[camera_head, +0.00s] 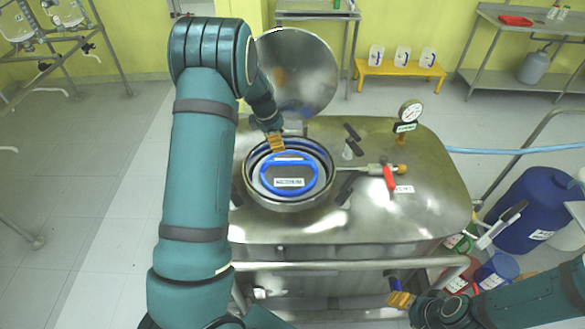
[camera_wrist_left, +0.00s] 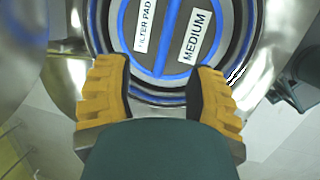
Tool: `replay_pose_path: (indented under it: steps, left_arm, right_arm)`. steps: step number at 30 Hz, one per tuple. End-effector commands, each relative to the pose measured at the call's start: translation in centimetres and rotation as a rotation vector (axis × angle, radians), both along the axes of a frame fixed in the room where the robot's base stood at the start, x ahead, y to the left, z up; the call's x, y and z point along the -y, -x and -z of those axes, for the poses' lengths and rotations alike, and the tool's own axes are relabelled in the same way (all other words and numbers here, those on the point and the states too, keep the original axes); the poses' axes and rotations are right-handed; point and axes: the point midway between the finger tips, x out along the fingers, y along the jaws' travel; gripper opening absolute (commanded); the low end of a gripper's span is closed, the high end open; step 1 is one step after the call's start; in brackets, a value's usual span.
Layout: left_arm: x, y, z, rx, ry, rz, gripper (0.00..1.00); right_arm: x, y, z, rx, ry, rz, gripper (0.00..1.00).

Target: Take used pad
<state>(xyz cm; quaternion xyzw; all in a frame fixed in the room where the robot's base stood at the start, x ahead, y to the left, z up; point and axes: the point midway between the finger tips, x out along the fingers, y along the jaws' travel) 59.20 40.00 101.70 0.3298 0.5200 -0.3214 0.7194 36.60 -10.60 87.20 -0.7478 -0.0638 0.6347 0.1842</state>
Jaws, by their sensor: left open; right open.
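The filter pad (camera_head: 284,173) is a dark disc with a blue ring and a label. It lies inside the round opening of the steel vessel (camera_head: 430,205). In the left wrist view the pad (camera_wrist_left: 168,50) shows labels reading "FILTER PAD" and "MEDIUM". My left gripper (camera_head: 275,142) is above the far rim of the opening. Its yellow fingers (camera_wrist_left: 165,95) are spread, with the pad's blue edge between and beyond them. I cannot tell whether they touch it. My right gripper (camera_head: 400,299) is open and empty, low in front of the vessel.
The round steel lid (camera_head: 300,75) stands raised behind the opening. A gauge (camera_head: 411,112) and a red-handled valve (camera_head: 389,178) rise from the vessel top. A front rail (camera_head: 350,265) runs before the vessel. Blue drums (camera_head: 530,215) stand at right.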

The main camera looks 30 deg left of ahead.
Motion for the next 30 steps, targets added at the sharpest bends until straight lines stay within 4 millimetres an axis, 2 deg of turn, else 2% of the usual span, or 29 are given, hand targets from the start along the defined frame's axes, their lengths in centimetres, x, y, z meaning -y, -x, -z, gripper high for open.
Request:
replay_pose_path:
  steps: [3,9,19,27,30]
  left_arm:
    - [0.3,-0.5,2.5,-0.004,0.002,-0.001,0.55]
    - [0.7,-1.3,5.6,-0.002,0.001,0.0,0.55]
    - [1.2,-1.8,7.5,-0.002,0.001,0.0,0.55]
    - [2.2,-2.3,11.1,-0.003,0.002,0.0,0.55]
    - [2.2,-2.5,11.7,0.0,0.0,-0.001,0.55]
  right_arm:
    - [0.0,0.0,0.4,-0.001,0.001,0.0,0.58]
    - [0.0,0.0,0.7,0.0,0.001,0.0,0.58]
    - [0.0,0.0,0.8,0.0,0.002,0.0,0.58]
    - [0.0,0.0,1.0,0.0,0.002,0.0,0.58]
    - [0.0,0.0,1.0,0.0,0.002,0.0,0.58]
